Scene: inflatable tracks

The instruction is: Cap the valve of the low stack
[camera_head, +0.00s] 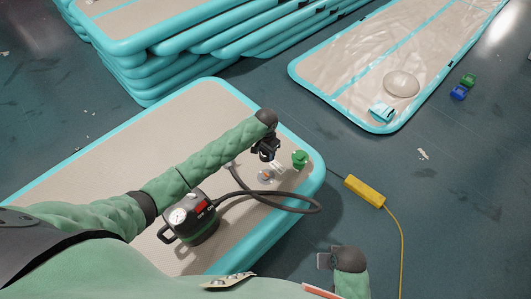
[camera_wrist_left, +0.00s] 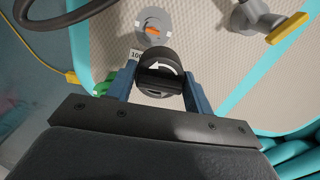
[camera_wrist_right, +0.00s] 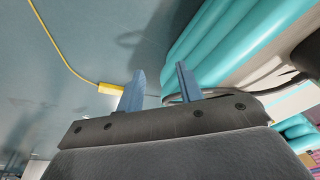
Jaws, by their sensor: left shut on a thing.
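My left gripper (camera_head: 268,152) is shut on a round black cap (camera_wrist_left: 160,72) with a white curved arrow on its face. It holds the cap above the low stack (camera_head: 130,145), a beige track with teal sides. The valve (camera_head: 266,176) is a grey disc with an orange centre, set in the top near the right end. In the left wrist view the valve (camera_wrist_left: 152,30) lies just beyond the cap, apart from it and uncovered. My right gripper (camera_wrist_right: 160,75) is empty, its fingers apart, beside the low stack's near right side.
A pump (camera_head: 192,220) with a gauge stands on the low stack, its black hose (camera_head: 300,207) looping over the edge. A green object (camera_head: 300,159) sits near the valve. A yellow box (camera_head: 365,191) with a cable lies on the floor. A taller stack (camera_head: 135,75) stands behind.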

